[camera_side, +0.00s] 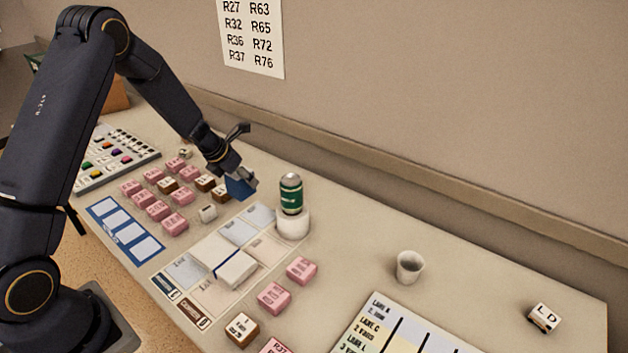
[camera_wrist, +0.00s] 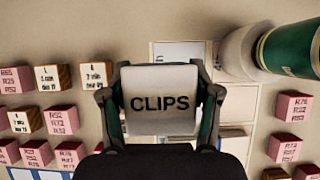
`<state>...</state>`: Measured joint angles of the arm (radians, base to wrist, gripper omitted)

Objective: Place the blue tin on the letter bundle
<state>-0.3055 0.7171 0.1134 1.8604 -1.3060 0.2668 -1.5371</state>
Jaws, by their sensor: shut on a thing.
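My gripper (camera_side: 243,180) is shut on the blue tin (camera_side: 238,188), holding it at the back of the desk, left of a green canister. In the wrist view, the tin's pale top (camera_wrist: 160,102) reads "CLIPS" and sits between both fingers of my gripper (camera_wrist: 161,105). The letter bundle (camera_side: 238,268) looks like a white stack with a dark blue band, lying on the printed mat in front of the tin. Nothing is on it.
The green canister (camera_side: 291,195) stands on a white round base (camera_side: 293,224) close right of the tin. Several pink blocks (camera_side: 174,224) and wood-sided blocks lie left. A white cup (camera_side: 410,266) stands right. The wall runs behind; the desk between canister and cup is clear.

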